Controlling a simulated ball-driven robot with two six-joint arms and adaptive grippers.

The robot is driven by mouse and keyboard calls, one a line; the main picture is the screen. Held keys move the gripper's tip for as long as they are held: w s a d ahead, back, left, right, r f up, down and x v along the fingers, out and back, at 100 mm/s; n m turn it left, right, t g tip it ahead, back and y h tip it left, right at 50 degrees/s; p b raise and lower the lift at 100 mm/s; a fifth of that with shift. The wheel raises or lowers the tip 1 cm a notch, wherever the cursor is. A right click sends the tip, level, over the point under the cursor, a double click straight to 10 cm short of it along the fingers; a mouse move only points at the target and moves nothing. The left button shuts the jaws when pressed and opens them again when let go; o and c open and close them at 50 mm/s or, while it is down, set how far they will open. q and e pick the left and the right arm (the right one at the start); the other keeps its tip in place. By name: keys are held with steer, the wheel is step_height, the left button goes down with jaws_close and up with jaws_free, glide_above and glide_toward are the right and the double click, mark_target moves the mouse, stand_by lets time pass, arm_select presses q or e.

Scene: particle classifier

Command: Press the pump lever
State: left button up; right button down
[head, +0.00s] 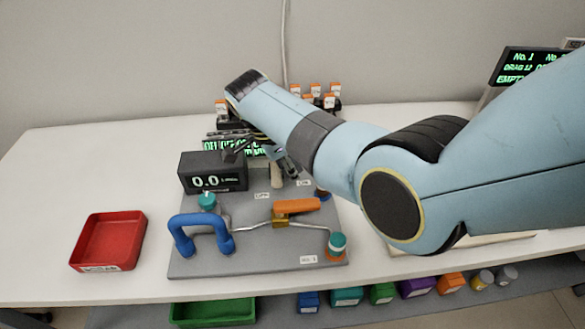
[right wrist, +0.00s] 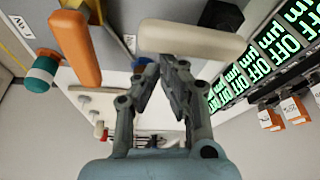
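I take the cream lever (head: 276,176) on the grey panel to be the pump lever, though its label is not readable. It shows large at the top of the right wrist view (right wrist: 192,39). My right gripper (head: 288,166) is just beside it on its right side in the head view. In the right wrist view the gripper's fingertips (right wrist: 163,66) are close together, with nothing seen between them. They lie just short of the lever; contact cannot be told. The arm hides part of the panel. My left gripper is not in view.
The panel (head: 190,262) also carries a blue handle (head: 201,222), an orange lever (head: 297,206), a green-and-white capped fitting (head: 337,243) and a black 0.0 display (head: 212,176). A green OFF display (right wrist: 262,64) is near the gripper. A red tray (head: 108,240) stands left.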

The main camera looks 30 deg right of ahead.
mark_target(274, 178)
steer(key=v, duration=1.2)
